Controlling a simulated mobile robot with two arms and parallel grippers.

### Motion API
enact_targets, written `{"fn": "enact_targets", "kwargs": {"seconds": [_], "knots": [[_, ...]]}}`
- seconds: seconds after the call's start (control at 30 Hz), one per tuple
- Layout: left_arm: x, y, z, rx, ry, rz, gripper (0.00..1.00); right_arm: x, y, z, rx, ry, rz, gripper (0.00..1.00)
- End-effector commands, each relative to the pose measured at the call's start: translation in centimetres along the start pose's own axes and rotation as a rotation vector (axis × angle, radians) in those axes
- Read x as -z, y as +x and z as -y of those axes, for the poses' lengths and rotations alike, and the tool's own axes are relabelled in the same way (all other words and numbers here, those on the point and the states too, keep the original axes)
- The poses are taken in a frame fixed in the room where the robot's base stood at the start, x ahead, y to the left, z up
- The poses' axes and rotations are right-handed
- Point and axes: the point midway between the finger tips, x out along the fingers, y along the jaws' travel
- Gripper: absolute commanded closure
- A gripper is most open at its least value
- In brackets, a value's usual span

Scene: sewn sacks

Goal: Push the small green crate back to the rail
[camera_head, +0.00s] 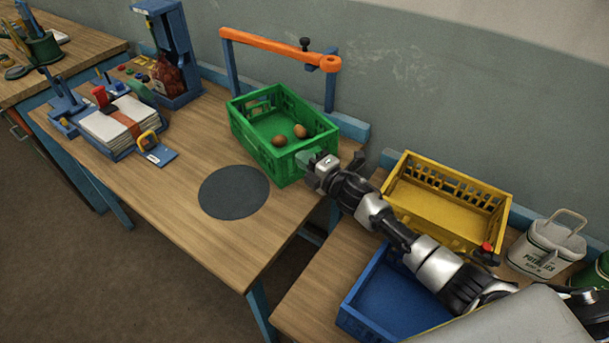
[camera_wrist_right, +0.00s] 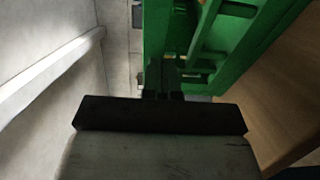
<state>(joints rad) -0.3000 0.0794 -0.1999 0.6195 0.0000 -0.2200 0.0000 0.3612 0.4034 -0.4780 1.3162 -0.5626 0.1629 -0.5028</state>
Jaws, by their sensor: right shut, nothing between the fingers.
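The green crate (camera_head: 262,150) stands upright on the wooden table, with two brown egg-like things (camera_head: 289,135) inside. The blue rail (camera_head: 349,126) runs along the table's back edge, behind the crate. Any gap between them is hard to judge, as the crate hides part of the rail. My right gripper (camera_head: 308,159) is shut and empty at the crate's right end. In the right wrist view its fingers (camera_wrist_right: 163,76) are at the green crate wall (camera_wrist_right: 236,45); whether they touch it I cannot tell. My left gripper is not in view.
An orange bar (camera_head: 270,46) on blue posts stands behind the crate. A dark round mat (camera_head: 234,192) lies in front. A yellow crate (camera_head: 430,210) and blue tray (camera_head: 385,292) lie by my right arm. A bound paper stack (camera_head: 115,126) is at left.

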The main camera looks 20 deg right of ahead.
Motion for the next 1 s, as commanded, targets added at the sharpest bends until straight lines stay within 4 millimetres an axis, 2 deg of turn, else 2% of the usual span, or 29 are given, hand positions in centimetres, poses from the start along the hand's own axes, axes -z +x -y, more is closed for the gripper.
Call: {"fn": "enact_targets", "kwargs": {"seconds": [0.03, 0.17, 0.57, 0.73, 1.0], "knots": [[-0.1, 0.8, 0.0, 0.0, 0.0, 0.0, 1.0, -0.7, 0.6, 0.3, 0.0, -0.002, 0.002, 1.0], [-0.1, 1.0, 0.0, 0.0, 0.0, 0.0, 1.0, -1.4, 1.3, 0.1, 0.001, 0.0, 0.002, 1.0], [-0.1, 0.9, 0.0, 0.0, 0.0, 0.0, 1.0, -1.4, 1.1, 0.1, 0.002, 0.001, 0.002, 1.0], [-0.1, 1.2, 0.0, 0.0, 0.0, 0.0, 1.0, -1.4, -1.1, 0.2, 0.004, 0.0, 0.002, 1.0], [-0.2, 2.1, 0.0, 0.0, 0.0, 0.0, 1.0, -1.4, -6.6, 0.3, 0.004, 0.0, 0.002, 1.0]]}}
